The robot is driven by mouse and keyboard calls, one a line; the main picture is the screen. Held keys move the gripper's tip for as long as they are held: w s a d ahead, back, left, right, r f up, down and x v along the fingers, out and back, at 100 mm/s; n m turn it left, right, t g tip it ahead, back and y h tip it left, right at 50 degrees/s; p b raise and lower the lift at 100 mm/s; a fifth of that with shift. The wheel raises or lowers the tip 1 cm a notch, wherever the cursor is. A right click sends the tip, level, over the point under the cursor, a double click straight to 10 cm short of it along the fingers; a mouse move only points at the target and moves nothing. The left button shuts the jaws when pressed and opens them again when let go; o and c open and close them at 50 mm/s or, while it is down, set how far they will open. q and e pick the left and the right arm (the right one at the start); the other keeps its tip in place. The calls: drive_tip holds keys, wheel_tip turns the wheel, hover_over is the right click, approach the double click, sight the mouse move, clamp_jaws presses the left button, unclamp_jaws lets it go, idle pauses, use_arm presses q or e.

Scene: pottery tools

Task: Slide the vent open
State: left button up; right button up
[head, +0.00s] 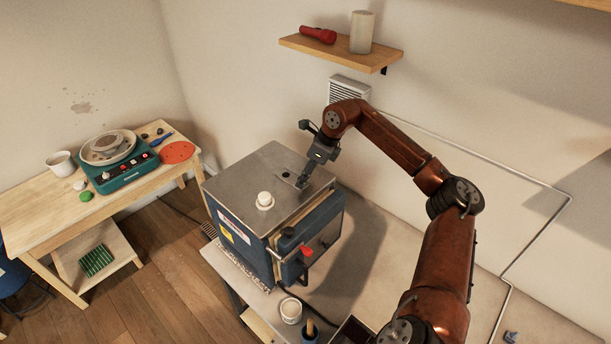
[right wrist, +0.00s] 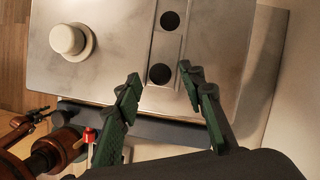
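The blue kiln (head: 235,215) has a flat grey metal lid (head: 250,172). The vent (head: 287,176) is a narrow metal strip set in the lid, and in the right wrist view the vent strip (right wrist: 165,46) shows two dark round holes. My right gripper (head: 302,184) is low over the lid beside the vent. In the right wrist view my right gripper (right wrist: 160,79) has its two green fingers apart, one on each side of the near hole, with nothing between them. I cannot tell whether the fingertips touch the lid.
A white knob (head: 265,199) stands on the lid, left of the vent. A wooden table (head: 40,205) with a green device (head: 125,166) is at left. A shelf (head: 345,52) hangs on the wall behind.

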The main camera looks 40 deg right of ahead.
drive_tip(key=v, duration=1.2)
drive_tip(key=shift+d, duration=0.1)
